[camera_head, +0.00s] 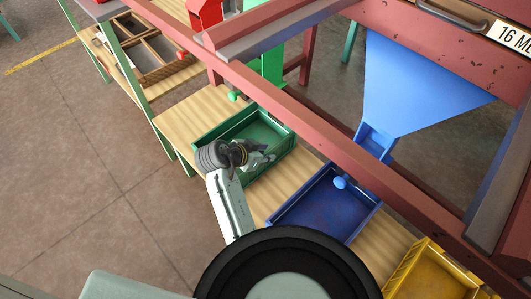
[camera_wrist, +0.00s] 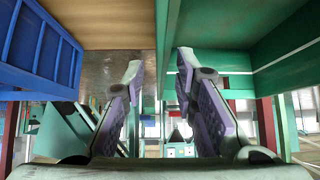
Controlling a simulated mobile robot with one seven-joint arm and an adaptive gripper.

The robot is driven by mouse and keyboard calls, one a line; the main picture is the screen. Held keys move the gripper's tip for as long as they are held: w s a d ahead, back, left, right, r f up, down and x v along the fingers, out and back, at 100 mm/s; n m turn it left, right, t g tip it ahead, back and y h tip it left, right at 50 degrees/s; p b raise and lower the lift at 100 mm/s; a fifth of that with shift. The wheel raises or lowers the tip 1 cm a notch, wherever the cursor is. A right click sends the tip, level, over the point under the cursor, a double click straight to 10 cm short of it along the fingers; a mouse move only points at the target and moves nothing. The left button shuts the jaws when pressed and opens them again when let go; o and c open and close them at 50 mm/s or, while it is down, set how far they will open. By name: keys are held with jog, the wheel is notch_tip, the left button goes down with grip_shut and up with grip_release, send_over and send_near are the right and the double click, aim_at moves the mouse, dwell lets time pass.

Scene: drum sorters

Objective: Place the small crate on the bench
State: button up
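A green crate (camera_head: 265,131) sits on the wooden bench (camera_head: 188,115), with a blue crate (camera_head: 318,212) and a yellow crate (camera_head: 425,273) farther right. Which one the task calls small I cannot tell. My gripper (camera_head: 264,159) is at the green crate's side facing the blue crate. In the wrist view my gripper (camera_wrist: 159,62) is open, its two fingers apart on either side of a thin green wall. That wall belongs to the green crate (camera_wrist: 225,35); the blue crate (camera_wrist: 38,45) is at left. My wrist hides part of the green crate in the head view.
A blue chute (camera_head: 410,80) hangs above the blue crate, which holds a blue round piece (camera_head: 340,182). A red beam (camera_head: 300,118) runs over the bench's far side. A divided wooden tray (camera_head: 150,55) stands at upper left. Open floor (camera_head: 80,160) lies left.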

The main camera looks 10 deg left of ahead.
jog(key=v, duration=1.1)
jog(key=shift+s+r, duration=0.1)
